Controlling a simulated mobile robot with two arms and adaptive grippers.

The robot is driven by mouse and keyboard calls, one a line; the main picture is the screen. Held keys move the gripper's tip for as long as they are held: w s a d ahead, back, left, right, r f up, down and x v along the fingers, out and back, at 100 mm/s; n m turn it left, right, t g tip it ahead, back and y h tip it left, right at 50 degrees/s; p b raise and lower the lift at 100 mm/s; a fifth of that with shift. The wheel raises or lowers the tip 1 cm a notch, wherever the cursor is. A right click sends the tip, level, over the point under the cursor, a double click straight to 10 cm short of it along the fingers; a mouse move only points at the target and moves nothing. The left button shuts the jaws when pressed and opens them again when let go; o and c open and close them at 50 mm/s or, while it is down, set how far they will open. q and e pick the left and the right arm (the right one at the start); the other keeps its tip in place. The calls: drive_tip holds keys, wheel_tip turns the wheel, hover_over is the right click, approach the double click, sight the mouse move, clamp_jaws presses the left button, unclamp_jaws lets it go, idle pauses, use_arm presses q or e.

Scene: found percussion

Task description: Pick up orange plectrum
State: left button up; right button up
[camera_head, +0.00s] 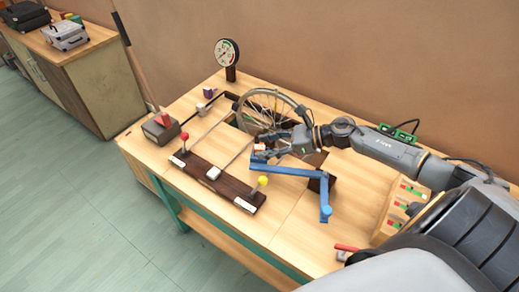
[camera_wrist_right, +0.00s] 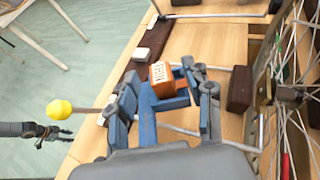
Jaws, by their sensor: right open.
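The orange plectrum (camera_wrist_right: 160,75) is a small orange block with white markings, at the end of a blue jointed arm (camera_head: 296,171) above the table. In the head view the plectrum (camera_head: 259,150) is partly hidden by my right gripper (camera_head: 263,146). In the right wrist view the open fingers of my right gripper (camera_wrist_right: 167,96) stand either side of the blue arm's end, with the plectrum between and just beyond them. I cannot tell whether they touch. My left gripper (camera_wrist_right: 62,134) shows small at the left of the wrist view, well away from the plectrum.
A spoked wheel (camera_head: 267,108) stands close behind my right gripper. A dark board (camera_head: 218,184) with a red knob (camera_head: 185,136) and a yellow knob (camera_head: 263,181) lies in front. A dial gauge (camera_head: 227,53) stands at the back. The table's front left corner holds a dark box (camera_head: 160,130).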

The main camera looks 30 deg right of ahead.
drive_tip(key=shift+w+a+f, duration=0.15)
drive_tip(key=shift+w+a, duration=0.1)
drive_tip(key=shift+a, duration=0.05)
clamp_jaws()
